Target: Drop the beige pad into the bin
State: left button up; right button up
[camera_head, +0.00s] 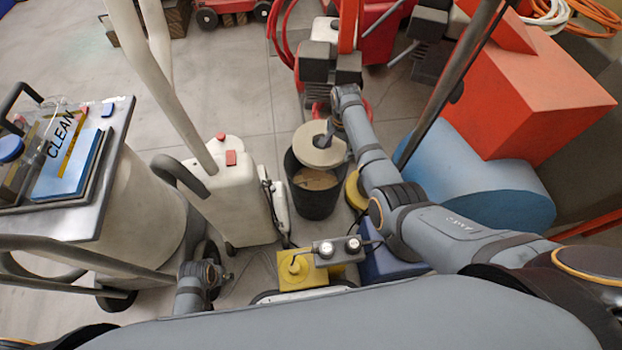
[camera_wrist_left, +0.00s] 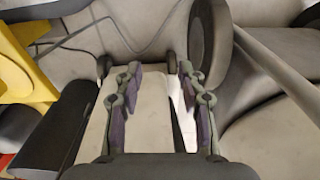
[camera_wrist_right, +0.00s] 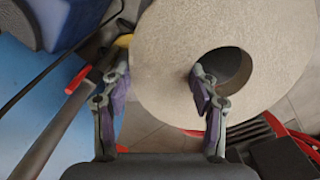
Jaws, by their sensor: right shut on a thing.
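The beige pad (camera_head: 306,150) is a thick round disc with a hole in its middle. My right gripper (camera_head: 329,132) is shut on it. In the right wrist view the pad (camera_wrist_right: 165,68) has one finger of the gripper (camera_wrist_right: 158,75) in its hole and the other outside its rim. The dark grey bin (camera_head: 318,206) stands on the floor below the pad. The pad covers the back of the bin's mouth, and something tan shows inside. My left gripper (camera_wrist_left: 159,70) is open and empty, low beside the white machine.
A white upright machine (camera_head: 232,200) stands left of the bin, and a cart with a grey tray (camera_head: 107,175) farther left. A yellow box (camera_head: 300,272) is in front. A blue rounded body (camera_head: 480,195) and an orange-red block (camera_head: 535,95) are at the right.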

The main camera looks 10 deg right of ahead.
notch_tip(320, 180, down, 3)
jog(key=b, duration=0.2)
jog(key=shift+b, duration=0.35)
jog(key=shift+f+b, duration=0.8)
jog(key=shift+b, duration=0.1)
jog(key=shift+f+b, duration=0.5)
jog(key=shift+b, duration=0.15)
pick_arm(q)
jog(key=d+r+t+h, duration=0.1)
jog(key=d+r, duration=0.2)
jog(key=r, duration=0.5)
jog(key=shift+w+d+r, duration=0.2)
jog(key=shift+w+d, duration=0.2)
jog(key=shift+w, duration=0.05)
pick_arm(e)
jog(key=o, duration=1.2)
jog(key=shift+r, duration=0.1)
